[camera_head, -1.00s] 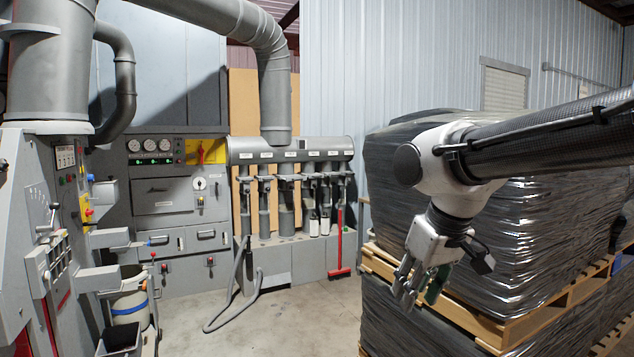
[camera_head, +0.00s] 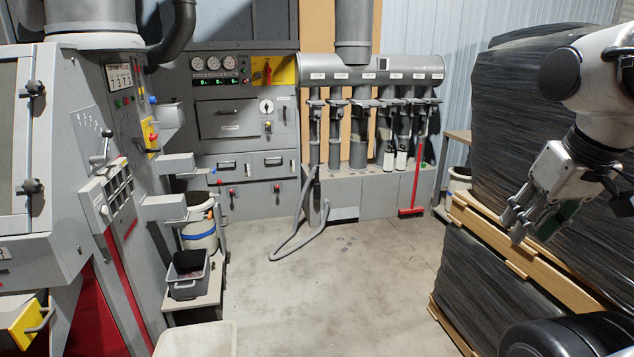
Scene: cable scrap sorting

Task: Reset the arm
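My gripper (camera_head: 518,222) hangs at the right of the head view, pointing down and to the left. It is in front of the black-wrapped pallet stack (camera_head: 520,105), above the floor. Its grey fingers are seen from the side, and I cannot make out the gap between them. A small dark green part (camera_head: 556,220) shows behind the fingers; I cannot tell whether it belongs to the gripper. My arm enters from the right edge, and most of it is out of view.
A grey machine (camera_head: 60,160) stands at the left. A dark bin (camera_head: 188,275) sits on a low stand beside a white bucket (camera_head: 200,235). A grey hose (camera_head: 290,245) lies on the floor by the back cabinets. A red broom (camera_head: 415,180) leans there. The middle floor is clear.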

